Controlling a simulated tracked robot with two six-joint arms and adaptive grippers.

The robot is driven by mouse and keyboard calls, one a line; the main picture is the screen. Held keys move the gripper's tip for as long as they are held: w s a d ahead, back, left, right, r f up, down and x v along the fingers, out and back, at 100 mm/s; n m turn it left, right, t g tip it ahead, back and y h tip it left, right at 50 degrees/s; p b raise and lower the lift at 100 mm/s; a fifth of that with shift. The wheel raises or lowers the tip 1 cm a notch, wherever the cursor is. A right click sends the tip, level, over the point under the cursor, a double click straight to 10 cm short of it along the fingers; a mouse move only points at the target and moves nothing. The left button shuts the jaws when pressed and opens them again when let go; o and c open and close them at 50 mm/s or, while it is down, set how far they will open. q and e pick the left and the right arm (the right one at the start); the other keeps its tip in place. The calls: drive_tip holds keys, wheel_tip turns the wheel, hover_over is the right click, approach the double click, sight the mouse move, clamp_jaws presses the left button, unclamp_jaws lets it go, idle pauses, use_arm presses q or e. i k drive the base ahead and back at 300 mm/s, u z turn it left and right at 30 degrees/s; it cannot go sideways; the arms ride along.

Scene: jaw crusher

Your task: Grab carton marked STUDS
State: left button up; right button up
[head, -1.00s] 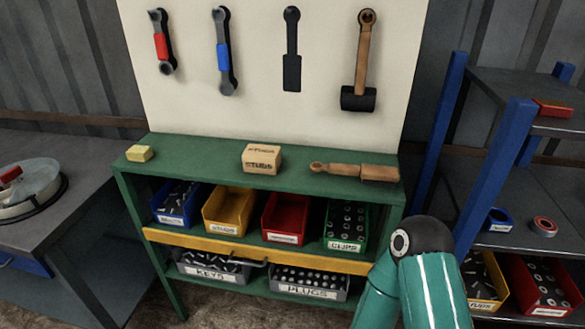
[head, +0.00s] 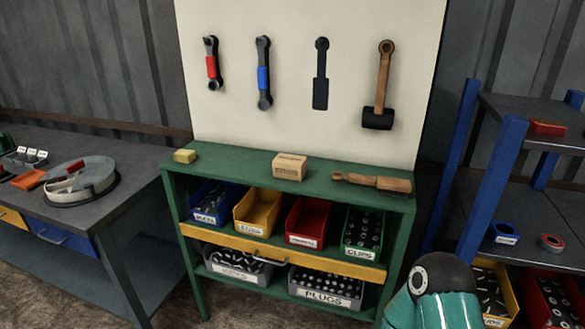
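A small tan carton (head: 290,167) sits on the green top shelf of the workbench (head: 240,160), near its middle. Its lettering is too blurred to read now; in the earlier head view its front reads STUDS. Nothing touches the carton. Neither gripper is in view. A teal and black part of my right arm (head: 440,290) shows at the lower right, well apart from the carton.
A yellow block (head: 185,156) lies left of the carton and a wooden-handled tool (head: 372,182) right of it. Bins, including a red bin (head: 308,222), stand below. A blue-post rack (head: 495,180) is at right, a grey table (head: 80,210) at left.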

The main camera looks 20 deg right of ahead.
sight(288, 166)
drive_tip(key=u, duration=0.05)
drive_tip(key=i, duration=0.9)
drive_tip(key=z, duration=0.1)
